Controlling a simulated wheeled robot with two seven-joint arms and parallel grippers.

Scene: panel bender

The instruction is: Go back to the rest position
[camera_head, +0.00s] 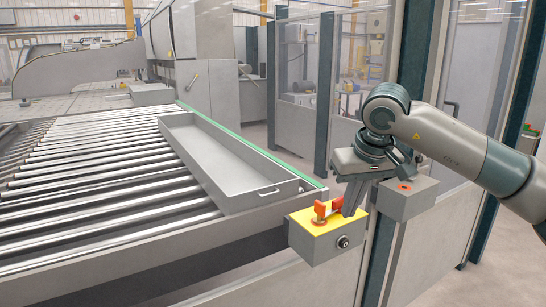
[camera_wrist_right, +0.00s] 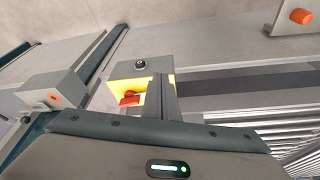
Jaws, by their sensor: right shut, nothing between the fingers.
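My right gripper (camera_head: 352,205) is shut and empty. Its fingers point down beside the red-orange handle (camera_head: 327,210) on the yellow-topped switch box (camera_head: 303,222). The right wrist view also shows the shut gripper (camera_wrist_right: 163,97) close to the red handle (camera_wrist_right: 130,100) and the box (camera_wrist_right: 135,68). I cannot tell whether the fingers touch the handle. My right arm reaches in from the right side of the head view. My left gripper is not in view.
A grey box with a red button (camera_head: 405,188) stands just right of the gripper. A long grey tray (camera_head: 225,165) lies on the roller conveyor (camera_head: 90,180) to the left. Dark posts and fence panels (camera_head: 305,125) stand behind. Open floor shows at the lower right.

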